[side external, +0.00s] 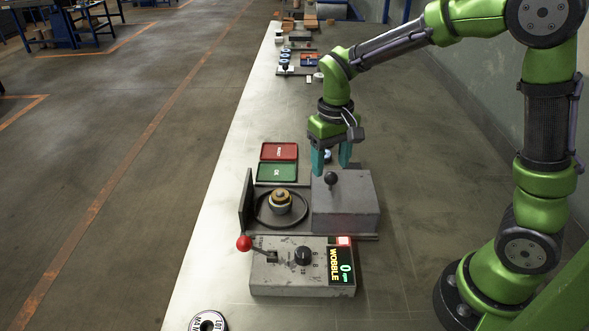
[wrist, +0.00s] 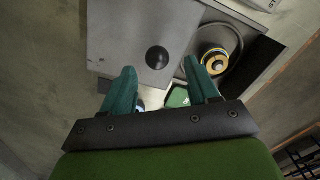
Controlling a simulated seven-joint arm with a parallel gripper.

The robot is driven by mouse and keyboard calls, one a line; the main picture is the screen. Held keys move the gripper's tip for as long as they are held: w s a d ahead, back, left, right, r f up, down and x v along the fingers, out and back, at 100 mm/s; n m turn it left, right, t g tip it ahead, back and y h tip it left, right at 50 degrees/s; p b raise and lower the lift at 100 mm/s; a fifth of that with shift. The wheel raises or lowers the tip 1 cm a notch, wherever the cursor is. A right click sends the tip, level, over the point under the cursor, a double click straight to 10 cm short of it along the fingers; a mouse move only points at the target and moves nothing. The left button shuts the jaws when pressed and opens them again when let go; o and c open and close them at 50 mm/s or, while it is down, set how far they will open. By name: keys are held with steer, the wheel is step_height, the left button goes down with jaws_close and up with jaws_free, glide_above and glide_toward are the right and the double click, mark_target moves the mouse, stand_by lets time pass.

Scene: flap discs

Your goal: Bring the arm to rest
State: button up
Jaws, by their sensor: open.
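My gripper (side external: 333,160) is open and empty, with its teal fingers pointing down just behind the grey machine housing (side external: 354,208). The fingers also show apart in the wrist view (wrist: 162,92), with nothing between them. A black ball knob (side external: 331,178) on the housing is close to the fingers in the side view; it shows ahead of them in the wrist view (wrist: 157,58). A flap disc (side external: 281,197) with a brass-coloured hub sits in the machine's round recess, left of the housing; it also shows in the wrist view (wrist: 215,61).
A control box (side external: 285,280) with a red-knobbed lever and a display reading "WOBBLE 0" stands in front. A red tray (side external: 279,151) and a green tray (side external: 277,172) lie behind the machine. A round labelled disc (side external: 208,321) lies at the front edge. More parts sit far back on the bench.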

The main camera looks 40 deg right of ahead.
steer(key=shift+r, duration=2.3)
steer(key=shift+f, duration=0.15)
steer(key=s+r+t+y, duration=0.1)
steer(key=s+r+t, duration=0.2)
steer(key=s, duration=0.4)
steer(key=s+a+r+m+t+y, duration=0.1)
steer(key=s+r+t, duration=0.3)
steer(key=s, duration=0.2)
steer(key=shift+s+a, duration=0.15)
steer(key=shift+s, duration=0.25)
